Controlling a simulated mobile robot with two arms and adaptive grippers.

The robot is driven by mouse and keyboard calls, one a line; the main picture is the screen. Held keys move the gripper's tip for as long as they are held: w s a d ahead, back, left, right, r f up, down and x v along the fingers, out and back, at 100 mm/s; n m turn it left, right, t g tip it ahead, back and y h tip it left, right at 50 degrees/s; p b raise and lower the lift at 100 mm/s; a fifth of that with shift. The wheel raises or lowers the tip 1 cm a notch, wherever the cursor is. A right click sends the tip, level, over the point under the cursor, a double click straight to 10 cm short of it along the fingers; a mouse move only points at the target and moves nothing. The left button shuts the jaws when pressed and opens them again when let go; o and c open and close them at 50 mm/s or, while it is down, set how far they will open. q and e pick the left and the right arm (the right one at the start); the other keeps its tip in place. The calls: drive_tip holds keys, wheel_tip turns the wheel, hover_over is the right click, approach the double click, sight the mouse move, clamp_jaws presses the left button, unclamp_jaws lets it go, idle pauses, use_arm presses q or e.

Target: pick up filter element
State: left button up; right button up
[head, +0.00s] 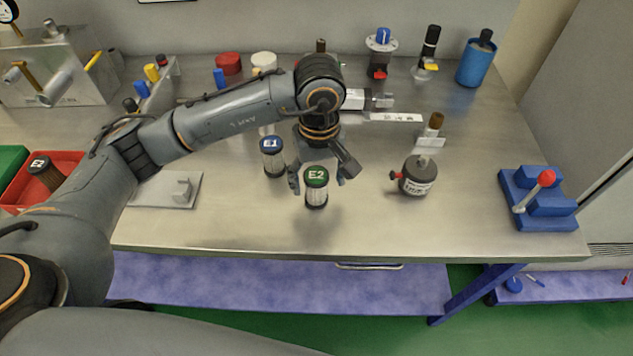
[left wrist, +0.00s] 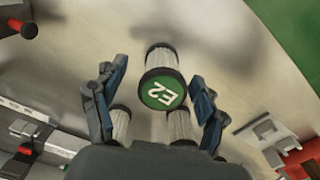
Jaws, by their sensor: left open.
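A filter element with a green E2 cap (head: 316,190) and pale ribbed body stands upright near the table's front middle. My left gripper (head: 321,174) is open just behind and above it. In the left wrist view, the E2 element (left wrist: 161,85) shows between and beyond the open fingers (left wrist: 156,108), with gaps on both sides; no contact shows. A second filter element with a blue E1 cap (head: 272,157) stands close on the left. Two pale ribbed bodies (left wrist: 120,124) show partly behind the fingers and wrist. My right gripper is out of view.
A grey canister with a red knob (head: 418,176) stands to the right, and a blue fixture with a red-ball lever (head: 545,199) at the right edge. A flat grey plate (head: 160,190) and a red bin (head: 62,165) lie left.

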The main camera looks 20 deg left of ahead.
sight(316, 190)
use_arm(q)
drive_tip(key=f, duration=0.2)
drive_tip(key=f+p, duration=0.1)
drive_tip(key=shift+a+f, duration=0.25)
drive_tip(key=shift+a, duration=0.05)
drive_tip(key=shift+f, duration=0.3)
drive_tip(key=shift+c, duration=0.8)
drive_tip(key=c, duration=1)
drive_tip(key=shift+c, duration=0.2)
drive_tip(key=shift+r, duration=0.1)
